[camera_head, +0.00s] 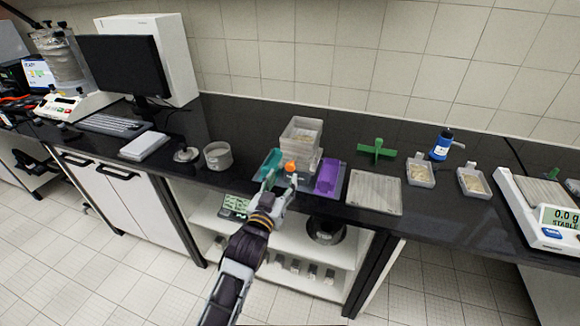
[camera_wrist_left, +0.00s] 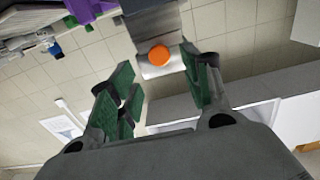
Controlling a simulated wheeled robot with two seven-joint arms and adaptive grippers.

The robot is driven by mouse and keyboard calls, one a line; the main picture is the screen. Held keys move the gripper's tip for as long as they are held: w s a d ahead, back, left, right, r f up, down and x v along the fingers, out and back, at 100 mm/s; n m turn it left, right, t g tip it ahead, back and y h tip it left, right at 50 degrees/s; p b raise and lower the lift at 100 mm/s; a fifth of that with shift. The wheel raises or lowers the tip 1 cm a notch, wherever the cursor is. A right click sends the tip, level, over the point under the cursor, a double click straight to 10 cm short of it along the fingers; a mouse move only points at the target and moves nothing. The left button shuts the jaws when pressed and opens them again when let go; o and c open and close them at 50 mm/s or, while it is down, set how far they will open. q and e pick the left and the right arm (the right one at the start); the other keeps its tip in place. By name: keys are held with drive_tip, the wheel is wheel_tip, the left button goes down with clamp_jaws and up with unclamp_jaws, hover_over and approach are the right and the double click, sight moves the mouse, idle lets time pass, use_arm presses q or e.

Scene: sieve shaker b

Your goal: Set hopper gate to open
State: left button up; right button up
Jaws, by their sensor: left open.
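The hopper (camera_head: 301,134) is a pale box-shaped unit standing on the black bench near the middle of the head view. A round orange knob (camera_head: 290,166) sits low on its front, and I take it for the gate control. In the left wrist view the orange knob (camera_wrist_left: 159,54) is on a grey metal plate (camera_wrist_left: 155,20). My left gripper (camera_head: 281,181) is just in front of the knob. Its green-padded fingers are apart in the left wrist view (camera_wrist_left: 158,72), with the knob between them and a little beyond. I cannot tell the gate's position. My right gripper is out of view.
A teal tray (camera_head: 268,162) and a purple tray (camera_head: 328,177) flank the hopper. A ribbed grey plate (camera_head: 374,192), a green cross-shaped part (camera_head: 377,150) and a balance (camera_head: 545,212) stand to the right. A grey cup (camera_head: 218,156) stands left.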

sight(289, 168)
use_arm(q)
drive_tip(key=shift+p+x, duration=0.3)
drive_tip(key=shift+x, duration=3.6)
clamp_jaws()
